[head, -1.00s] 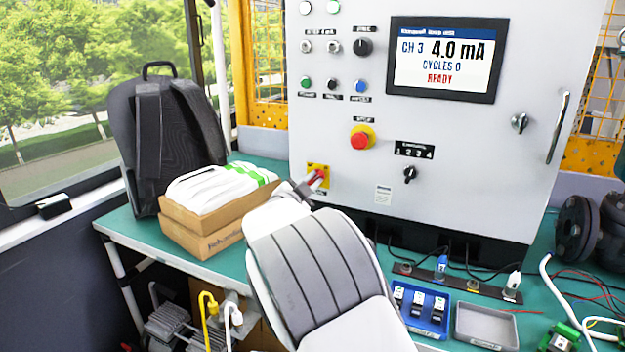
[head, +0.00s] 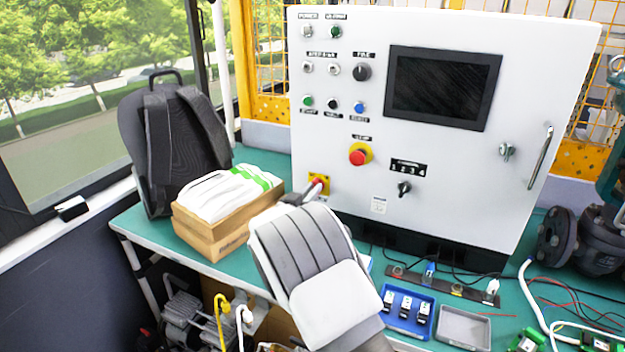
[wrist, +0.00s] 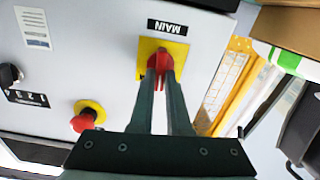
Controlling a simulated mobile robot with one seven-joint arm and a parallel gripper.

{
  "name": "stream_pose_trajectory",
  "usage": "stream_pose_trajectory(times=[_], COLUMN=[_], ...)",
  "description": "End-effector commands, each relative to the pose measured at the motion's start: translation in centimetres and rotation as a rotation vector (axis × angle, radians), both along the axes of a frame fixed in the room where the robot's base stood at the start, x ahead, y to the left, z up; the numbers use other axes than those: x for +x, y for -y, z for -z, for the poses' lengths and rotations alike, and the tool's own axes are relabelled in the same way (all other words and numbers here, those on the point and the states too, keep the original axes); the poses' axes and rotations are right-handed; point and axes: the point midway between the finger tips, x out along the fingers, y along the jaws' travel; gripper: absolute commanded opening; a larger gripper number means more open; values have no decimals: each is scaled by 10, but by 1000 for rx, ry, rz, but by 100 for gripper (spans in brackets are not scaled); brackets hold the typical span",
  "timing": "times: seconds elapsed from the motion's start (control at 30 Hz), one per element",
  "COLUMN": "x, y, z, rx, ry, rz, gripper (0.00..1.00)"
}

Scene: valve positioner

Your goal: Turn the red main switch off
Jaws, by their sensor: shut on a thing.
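The red main switch (wrist: 162,62) sits on a square yellow plate (wrist: 177,47) under a MAIN label in the wrist view. In the head view the switch (head: 318,182) is at the lower left of the grey cabinet front (head: 440,170). My gripper (wrist: 161,74) is shut on the switch's red handle, with one dark finger on each side. In the head view my gripper (head: 312,191) reaches the switch from below, and the fingers partly hide it. The cabinet's display (head: 443,88) is dark.
A red emergency stop button (head: 357,157) stands out on the cabinet, up and right of the switch. A cardboard box with white packs (head: 210,238) and a black backpack (head: 175,140) stand to the left. A blue tray (head: 425,328) lies on the bench at the right.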

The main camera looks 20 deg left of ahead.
Motion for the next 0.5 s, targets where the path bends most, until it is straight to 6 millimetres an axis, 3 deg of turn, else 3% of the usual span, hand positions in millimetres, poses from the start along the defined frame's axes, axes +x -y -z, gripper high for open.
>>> stream_pose_trajectory(times=[0.5], x=[0], y=[-3], z=[-1], rx=[-463], ry=[-36], rz=[1], gripper=[0])
